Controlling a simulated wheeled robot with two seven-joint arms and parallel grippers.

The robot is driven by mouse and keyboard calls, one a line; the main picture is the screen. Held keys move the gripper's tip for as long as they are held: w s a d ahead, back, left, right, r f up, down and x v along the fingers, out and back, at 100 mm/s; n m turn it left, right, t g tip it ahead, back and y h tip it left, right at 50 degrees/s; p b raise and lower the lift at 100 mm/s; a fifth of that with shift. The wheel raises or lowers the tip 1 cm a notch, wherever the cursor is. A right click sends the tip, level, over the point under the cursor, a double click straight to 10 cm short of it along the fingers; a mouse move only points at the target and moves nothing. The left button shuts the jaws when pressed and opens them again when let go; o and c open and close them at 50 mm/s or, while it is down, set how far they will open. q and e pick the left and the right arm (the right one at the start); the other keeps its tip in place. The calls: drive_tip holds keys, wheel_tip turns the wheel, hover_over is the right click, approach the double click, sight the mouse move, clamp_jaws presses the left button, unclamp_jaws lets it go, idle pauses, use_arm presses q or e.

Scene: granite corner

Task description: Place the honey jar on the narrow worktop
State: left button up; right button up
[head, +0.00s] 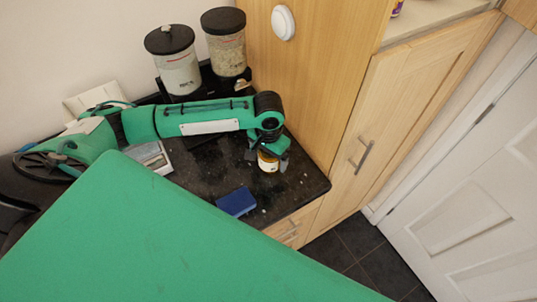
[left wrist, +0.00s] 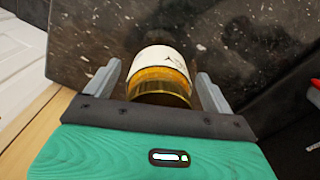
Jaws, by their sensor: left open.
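The honey jar (head: 268,161), amber with a pale label and a gold-coloured band, is near the right end of a black speckled worktop (head: 285,198). My left gripper (head: 270,150) is at the jar, its arm reaching in from the left. In the left wrist view the jar (left wrist: 160,66) lies between the two grey fingers, with a gap visible on each side. The fingers are open. The gripper hides part of the jar in the head view. My right gripper is not in view.
Two black-lidded canisters (head: 178,72) (head: 227,48) stand at the back. A blue block (head: 236,202) lies near the front edge. A tall wooden cabinet (head: 300,85) rises just right of the jar. A pale surface (head: 440,22) shows at upper right.

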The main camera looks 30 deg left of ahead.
use_arm(q)
wheel_tip(320, 180, up, 12)
drive_tip(key=b, duration=0.2)
drive_tip(key=shift+r+b, duration=0.15)
drive_tip(key=shift+b, duration=0.25)
idle(0.4)
